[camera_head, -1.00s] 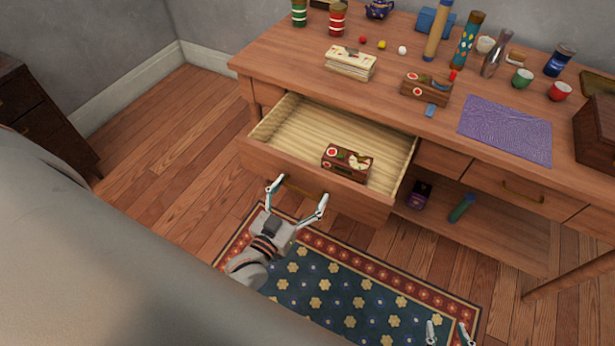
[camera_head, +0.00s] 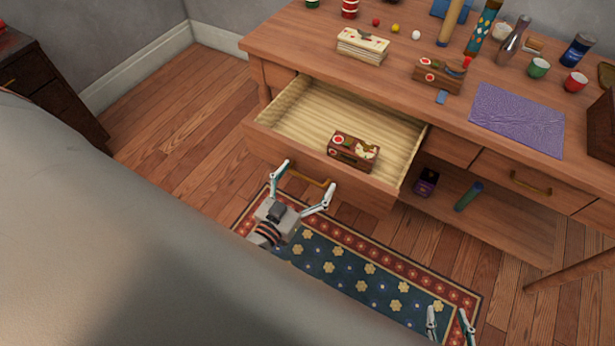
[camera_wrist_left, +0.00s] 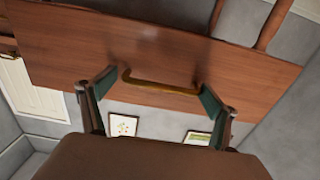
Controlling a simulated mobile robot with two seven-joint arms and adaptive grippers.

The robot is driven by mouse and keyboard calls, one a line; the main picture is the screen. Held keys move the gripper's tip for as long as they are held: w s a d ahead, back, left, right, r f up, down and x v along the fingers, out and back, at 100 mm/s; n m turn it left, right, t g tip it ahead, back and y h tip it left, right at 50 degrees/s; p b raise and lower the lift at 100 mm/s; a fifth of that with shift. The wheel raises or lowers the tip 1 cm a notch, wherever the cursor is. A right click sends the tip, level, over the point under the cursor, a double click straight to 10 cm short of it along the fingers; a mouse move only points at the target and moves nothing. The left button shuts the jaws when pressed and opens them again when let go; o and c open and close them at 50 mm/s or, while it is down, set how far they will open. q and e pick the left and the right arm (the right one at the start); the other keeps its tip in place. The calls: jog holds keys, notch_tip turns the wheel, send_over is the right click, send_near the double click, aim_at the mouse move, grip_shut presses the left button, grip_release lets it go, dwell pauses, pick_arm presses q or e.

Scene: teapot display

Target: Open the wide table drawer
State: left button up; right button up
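The wide table drawer (camera_head: 262,141) is pulled well out of the wooden table, and its pale ribbed inside shows. A small decorated box (camera_head: 353,151) lies in it. The drawer's brass handle (camera_head: 308,178) is on its front, and it also shows in the left wrist view (camera_wrist_left: 160,86). My left gripper (camera_head: 303,187) is open in front of the drawer. In the left wrist view its fingers (camera_wrist_left: 155,98) stand spread on either side of the handle, not closed on it. My right gripper (camera_head: 451,318) is at the bottom edge, its fingers apart, away from the drawer.
The table top (camera_head: 300,45) holds a card stack (camera_head: 362,46), a purple cloth (camera_head: 517,118), cups and bottles. A closed drawer with a brass handle (camera_head: 530,183) is on the right. A patterned rug (camera_head: 350,270) lies below. A dark cabinet (camera_head: 45,85) stands at left.

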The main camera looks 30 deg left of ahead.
pick_arm(q)
jog(key=shift+r, duration=0.1)
notch_tip(320, 180, up, 10)
jog(key=shift+f, duration=0.1)
dwell(0.4)
pick_arm(e)
jog(key=shift+r, duration=0.1)
dwell(0.3)
pick_arm(q)
jog(key=s+d+f+m+g+h+p, duration=0.2)
jog(key=s+f+g, duration=0.5)
jog(key=s+f, duration=0.5)
jog(key=s+d+m+p, duration=0.1)
jog(key=s+m+p, duration=0.1)
jog(key=s+p, duration=0.1)
jog(key=shift+d+p, duration=0.2)
jog(key=shift+p, duration=0.1)
pick_arm(e)
jog(key=shift+m, duration=0.3)
jog(key=r, duration=0.2)
jog(key=a+r, duration=0.1)
jog(key=r, duration=0.1)
jog(key=shift+s+a, duration=0.1)
pick_arm(q)
jog(key=shift+s+f, duration=0.1)
pick_arm(e)
jog(key=shift+s+f, duration=0.15)
jog(key=shift+f, duration=0.05)
